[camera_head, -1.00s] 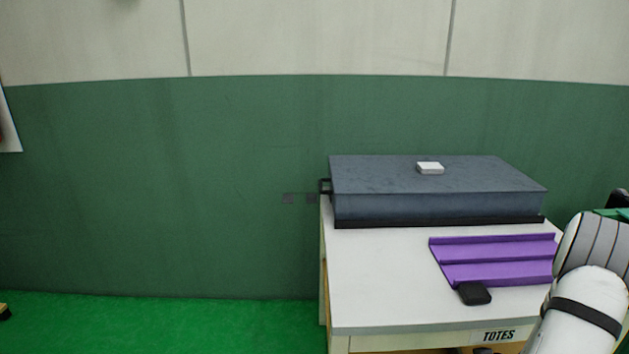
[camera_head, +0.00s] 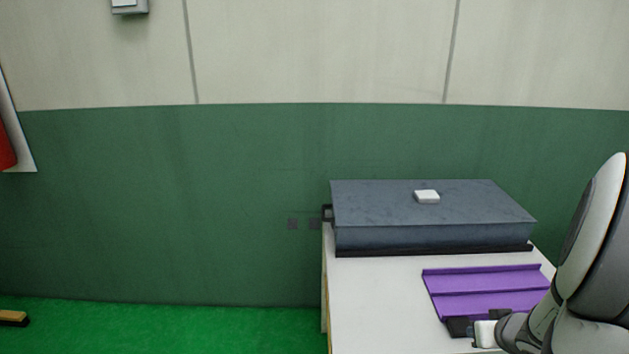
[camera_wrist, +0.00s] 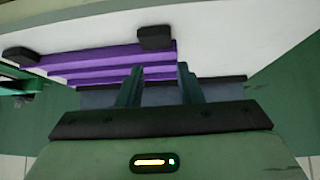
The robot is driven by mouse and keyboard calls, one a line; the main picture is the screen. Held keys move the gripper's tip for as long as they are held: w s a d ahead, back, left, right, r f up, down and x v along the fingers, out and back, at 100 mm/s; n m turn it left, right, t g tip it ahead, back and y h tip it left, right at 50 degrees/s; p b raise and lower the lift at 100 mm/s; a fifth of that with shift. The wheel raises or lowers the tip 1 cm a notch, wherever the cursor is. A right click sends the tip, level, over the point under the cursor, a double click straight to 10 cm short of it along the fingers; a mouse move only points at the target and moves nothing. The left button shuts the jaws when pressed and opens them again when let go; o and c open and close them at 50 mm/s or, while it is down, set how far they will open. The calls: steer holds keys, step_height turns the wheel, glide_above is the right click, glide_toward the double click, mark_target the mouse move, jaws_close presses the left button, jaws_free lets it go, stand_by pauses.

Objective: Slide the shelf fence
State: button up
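A purple stepped shelf piece (camera_head: 485,282) lies on the white table, its right end hidden by my arm in the head view. I cannot tell which part is the fence. A black block (camera_head: 458,326) sits at its near left corner. In the wrist view the purple piece (camera_wrist: 95,62) runs across behind my fingers, with one black block (camera_wrist: 155,37) near its right end and another (camera_wrist: 21,56) at the left. My gripper (camera_wrist: 160,70) has its two green fingers apart, with nothing clearly held between them. Whether they touch the purple piece is unclear.
A large grey-blue box (camera_head: 430,213) with a black lower edge stands at the back of the white table (camera_head: 375,300). A small white block (camera_head: 427,196) is on its top. The table's left part is clear. A green wall is behind.

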steer(key=a+r+g+h+p, duration=0.25)
steer(key=a+r, duration=0.45)
steer(key=r, duration=0.4)
steer(key=s+a+r+g+y+p, duration=0.1)
steer(key=s+a, duration=0.3)
steer(key=a, duration=0.4)
steer(key=s+a+r+n+g+y, duration=0.1)
steer(key=s+a+r+g+y, duration=0.1)
steer(key=a, duration=0.7)
steer(key=s+r, duration=0.1)
steer(key=s, duration=0.1)
steer(key=shift+s+r+y+p, duration=0.2)
steer(key=shift+s+y+p, duration=0.15)
steer(key=shift+p, duration=0.05)
